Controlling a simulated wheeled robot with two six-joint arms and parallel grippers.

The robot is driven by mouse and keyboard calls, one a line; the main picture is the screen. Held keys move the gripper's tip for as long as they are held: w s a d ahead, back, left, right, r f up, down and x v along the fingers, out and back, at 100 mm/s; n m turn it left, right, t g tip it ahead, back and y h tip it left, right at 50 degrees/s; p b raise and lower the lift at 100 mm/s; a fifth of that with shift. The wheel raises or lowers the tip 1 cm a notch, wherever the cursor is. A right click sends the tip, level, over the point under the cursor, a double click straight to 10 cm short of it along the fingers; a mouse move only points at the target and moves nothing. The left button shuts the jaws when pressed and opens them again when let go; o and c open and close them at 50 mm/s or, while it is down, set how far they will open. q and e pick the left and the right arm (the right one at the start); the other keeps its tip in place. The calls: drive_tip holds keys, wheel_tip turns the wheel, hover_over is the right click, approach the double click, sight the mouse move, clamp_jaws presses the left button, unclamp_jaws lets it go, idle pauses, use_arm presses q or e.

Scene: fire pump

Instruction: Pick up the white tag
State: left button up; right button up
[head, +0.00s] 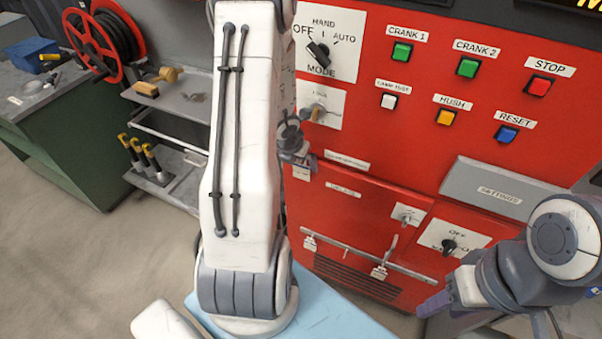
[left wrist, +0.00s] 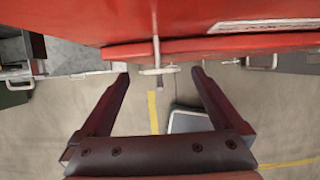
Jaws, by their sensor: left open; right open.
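My left gripper (head: 297,158) is in front of the red panel, partly hidden behind my own left arm. In the left wrist view the left gripper (left wrist: 160,74) is open, with its two fingers apart. A small pale piece (left wrist: 157,71) on a thin stem shows between the fingertips, apart from both; I cannot tell for sure that it is the white tag. White pieces also hang lower on the cabinet, one at left (head: 309,241) and one at right (head: 379,271). My right gripper (head: 437,302) is open at the lower right, apart from the panel.
The red control panel (head: 400,120) has a mode knob (head: 318,52), a key switch (head: 319,111) and several coloured buttons. A grey settings box (head: 500,192) juts out at right. A shelf cart (head: 185,105) and a green bench (head: 70,150) stand at left.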

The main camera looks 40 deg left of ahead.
sight(294, 173)
use_arm(q)
drive_tip(key=shift+x, duration=1.2)
drive_tip(key=c, duration=1.5)
drive_tip(key=shift+r, duration=0.2)
drive_tip(key=shift+r, duration=0.55)
drive_tip(key=s+b, duration=0.3)
drive_tip(key=s, duration=0.1)
drive_tip(key=r+p, duration=0.8)
drive_tip(key=r, duration=0.1)
drive_tip(key=d+r+p, duration=0.1)
drive_tip(key=r+p, duration=0.3)
drive_tip(key=shift+r, duration=0.3)
